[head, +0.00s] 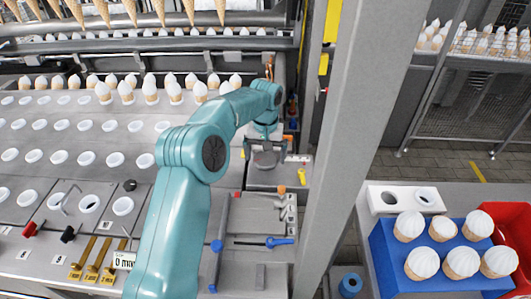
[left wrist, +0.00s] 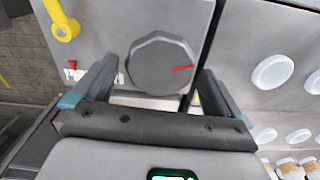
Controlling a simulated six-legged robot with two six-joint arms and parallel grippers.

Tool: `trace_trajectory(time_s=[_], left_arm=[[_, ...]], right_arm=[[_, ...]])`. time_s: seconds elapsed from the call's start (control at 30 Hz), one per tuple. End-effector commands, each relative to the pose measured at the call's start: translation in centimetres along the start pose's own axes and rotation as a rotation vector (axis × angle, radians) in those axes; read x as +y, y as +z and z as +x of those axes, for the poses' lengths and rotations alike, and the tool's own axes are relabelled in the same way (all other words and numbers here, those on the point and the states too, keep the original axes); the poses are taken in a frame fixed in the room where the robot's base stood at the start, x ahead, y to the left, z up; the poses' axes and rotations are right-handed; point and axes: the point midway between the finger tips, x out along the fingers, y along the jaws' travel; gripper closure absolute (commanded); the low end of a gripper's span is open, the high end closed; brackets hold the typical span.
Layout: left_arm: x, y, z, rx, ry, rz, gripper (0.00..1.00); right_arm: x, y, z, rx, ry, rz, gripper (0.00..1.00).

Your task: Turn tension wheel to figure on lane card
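The tension wheel (left wrist: 160,62) is a dark grey many-sided knob with a red pointer line aimed right and slightly up in the left wrist view. My left gripper (left wrist: 157,74) is open, with one finger on each side of the wheel; I cannot tell whether they touch it. In the head view my left gripper (head: 267,148) is over the machine's right end, and the wheel is hard to make out beneath it. A small white card (head: 123,261) with dark lettering stands at the front, partly behind my arm; I cannot read it surely. My right gripper is out of view.
A yellow handle (left wrist: 62,24) is close to the gripper in the left wrist view. A blue-handled lever (head: 265,242) lies in front. A grey post (head: 345,130) rises to the right.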

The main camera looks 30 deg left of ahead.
Motion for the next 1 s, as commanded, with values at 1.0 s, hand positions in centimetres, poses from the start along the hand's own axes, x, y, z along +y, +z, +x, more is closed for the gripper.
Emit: trace_trajectory(time_s=[1.0], left_arm=[[0.0,-0.1,-16.4,-0.001,0.0,0.0,0.0]], right_arm=[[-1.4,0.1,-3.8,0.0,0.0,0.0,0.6]])
